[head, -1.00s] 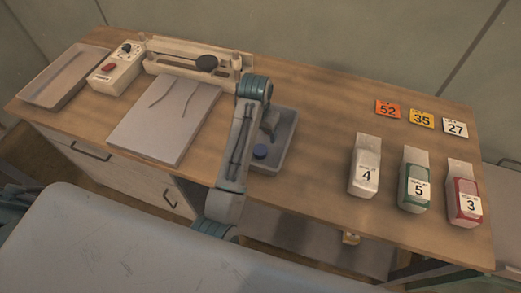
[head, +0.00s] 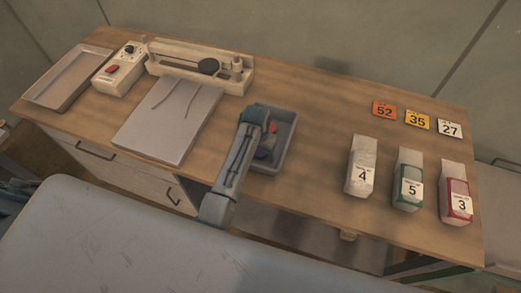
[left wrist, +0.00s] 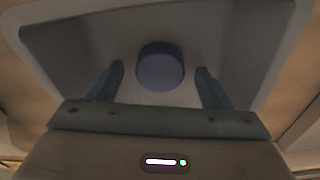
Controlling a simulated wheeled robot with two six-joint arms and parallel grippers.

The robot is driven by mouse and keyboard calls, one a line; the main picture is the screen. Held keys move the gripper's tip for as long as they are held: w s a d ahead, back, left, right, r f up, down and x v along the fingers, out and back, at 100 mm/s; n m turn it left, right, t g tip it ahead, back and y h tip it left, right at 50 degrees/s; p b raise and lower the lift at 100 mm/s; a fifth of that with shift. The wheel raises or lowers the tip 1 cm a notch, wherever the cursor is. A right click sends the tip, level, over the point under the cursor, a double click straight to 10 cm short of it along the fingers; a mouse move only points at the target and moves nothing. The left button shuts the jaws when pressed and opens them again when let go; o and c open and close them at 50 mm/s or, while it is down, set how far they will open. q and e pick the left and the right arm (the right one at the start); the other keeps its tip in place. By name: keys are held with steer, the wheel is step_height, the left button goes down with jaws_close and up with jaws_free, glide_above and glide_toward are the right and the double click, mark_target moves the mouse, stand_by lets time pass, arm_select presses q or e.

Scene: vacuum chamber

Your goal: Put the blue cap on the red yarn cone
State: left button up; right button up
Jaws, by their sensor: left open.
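The blue cap (left wrist: 160,66) shows in the left wrist view as a round dark blue disc on the floor of a grey tray (head: 287,150). My left gripper (left wrist: 160,72) is open over the tray, with one finger on each side of the cap in that view; clear gaps show between fingers and cap. My right gripper is not in view.
White, green and red containers numbered 4 (head: 361,165), 5 (head: 408,180) and 3 (head: 456,192) stand at the right, below number cards (head: 417,121). A cutting board (head: 168,122), a control box (head: 120,70) and a shallow tray (head: 68,78) are at left. The table between tray and containers is clear.

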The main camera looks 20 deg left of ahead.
arm_select(q)
steer(key=shift+c, duration=0.2)
steer(key=c, duration=1)
